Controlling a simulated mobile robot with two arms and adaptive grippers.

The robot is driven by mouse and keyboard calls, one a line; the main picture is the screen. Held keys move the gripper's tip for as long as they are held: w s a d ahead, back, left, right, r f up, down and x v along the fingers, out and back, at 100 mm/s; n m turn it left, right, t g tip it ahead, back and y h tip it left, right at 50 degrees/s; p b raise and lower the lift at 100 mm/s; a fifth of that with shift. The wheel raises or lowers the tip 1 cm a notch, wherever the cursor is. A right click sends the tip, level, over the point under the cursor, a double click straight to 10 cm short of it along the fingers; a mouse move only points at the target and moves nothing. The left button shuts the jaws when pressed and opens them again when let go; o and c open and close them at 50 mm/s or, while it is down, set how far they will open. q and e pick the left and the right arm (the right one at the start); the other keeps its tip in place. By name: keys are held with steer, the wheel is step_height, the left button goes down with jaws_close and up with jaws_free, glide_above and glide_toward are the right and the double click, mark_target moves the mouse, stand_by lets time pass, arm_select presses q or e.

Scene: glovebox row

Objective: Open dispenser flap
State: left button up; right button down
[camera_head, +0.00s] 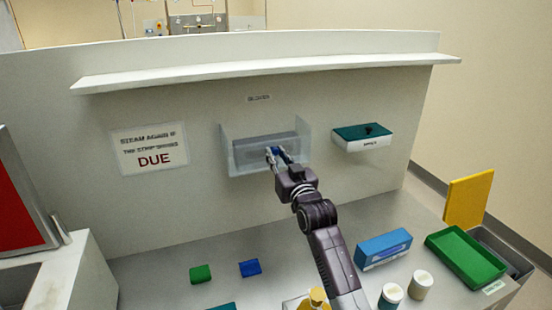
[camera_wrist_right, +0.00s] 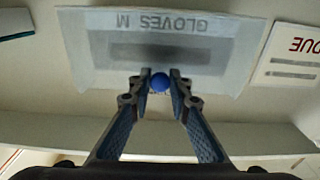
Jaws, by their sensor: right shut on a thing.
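The glove dispenser (camera_head: 236,163) is a pale, translucent box on the upright panel, with a grey front part. In the right wrist view the dispenser (camera_wrist_right: 90,65) appears upside down, with "GLOVES M" lettering on it. A small round blue knob (camera_wrist_right: 160,82) sits at its edge. My right gripper (camera_head: 279,153) reaches up to the dispenser's front. In the wrist view its two fingertips (camera_wrist_right: 160,85) are on either side of the knob, shut on it. I cannot tell how far the flap stands open. My left gripper is not in view.
A teal-topped box (camera_head: 363,137) is mounted right of the dispenser, and a "DUE" sign (camera_head: 150,149) hangs left. A shelf ledge (camera_head: 270,69) runs above. On the counter are a blue box (camera_head: 383,250), a green tray (camera_head: 465,257), white-lidded jars (camera_head: 420,284) and small blocks (camera_head: 201,273).

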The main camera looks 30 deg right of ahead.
steer(key=s+f+t+b, duration=0.1)
steer(key=s+f+b, duration=0.1)
steer(key=f, duration=0.3)
steer(key=s+a+f+t+b, duration=0.1)
steer(key=s+f+b, duration=0.1)
steer(key=f+b, duration=0.2)
steer(key=shift+s+f, duration=0.3)
steer(key=shift+f, duration=0.2)
steer(key=c, duration=2.3)
jaws_free()
steer(key=shift+w+f, duration=0.15)
steer(key=shift+w, duration=0.3)
steer(key=o, duration=0.5)
steer(key=shift+s, duration=0.1)
steer(key=shift+r+v, duration=0.2)
steer(key=shift+v, duration=3.65)
